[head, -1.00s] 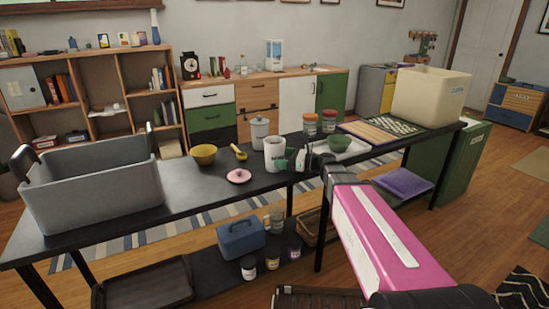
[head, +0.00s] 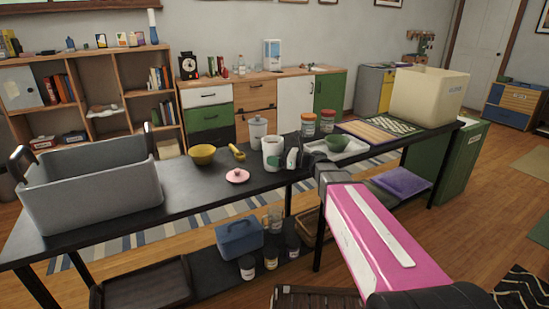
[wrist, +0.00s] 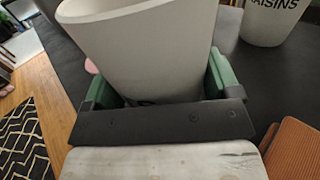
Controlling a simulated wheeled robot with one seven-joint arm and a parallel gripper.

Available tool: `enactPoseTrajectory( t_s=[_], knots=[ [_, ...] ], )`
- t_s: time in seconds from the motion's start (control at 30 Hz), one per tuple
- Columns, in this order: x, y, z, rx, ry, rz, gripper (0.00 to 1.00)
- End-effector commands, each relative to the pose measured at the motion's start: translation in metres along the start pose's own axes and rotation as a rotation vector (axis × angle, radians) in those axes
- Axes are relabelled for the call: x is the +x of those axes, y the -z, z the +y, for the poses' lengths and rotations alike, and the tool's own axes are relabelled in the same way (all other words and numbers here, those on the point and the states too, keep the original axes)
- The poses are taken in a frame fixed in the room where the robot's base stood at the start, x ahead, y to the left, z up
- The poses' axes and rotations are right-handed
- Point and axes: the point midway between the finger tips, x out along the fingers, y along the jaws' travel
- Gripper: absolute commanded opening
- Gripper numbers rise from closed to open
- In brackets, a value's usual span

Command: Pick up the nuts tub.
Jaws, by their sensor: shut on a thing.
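A white tub (head: 271,147) is at the middle of the black table (head: 205,190). It fills the middle of the wrist view (wrist: 145,50), and no label shows on the side facing me. My gripper (head: 280,160) is shut on this tub, with its green fingers on either side in the wrist view (wrist: 160,78). I cannot tell whether the tub's base touches the table. A second white tub (wrist: 268,22), lettered "RAISINS", stands apart at the upper right of the wrist view.
A pink lid (head: 237,176), yellow bowl (head: 203,155) and grey crate (head: 95,190) are to the left. Red-lidded jars (head: 327,119), a tray with a green bowl (head: 338,142) and a cream bin (head: 430,98) are to the right.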

Motion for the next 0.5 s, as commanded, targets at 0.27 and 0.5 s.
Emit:
enactPoseTrajectory(
  t_s=[0.27,0.5],
  knots=[
    [0.0,-0.028,0.0,-0.002,0.0,-0.002,0.48],
    [0.017,-0.063,0.042,-0.002,-0.003,-0.002,0.48]
  ],
)
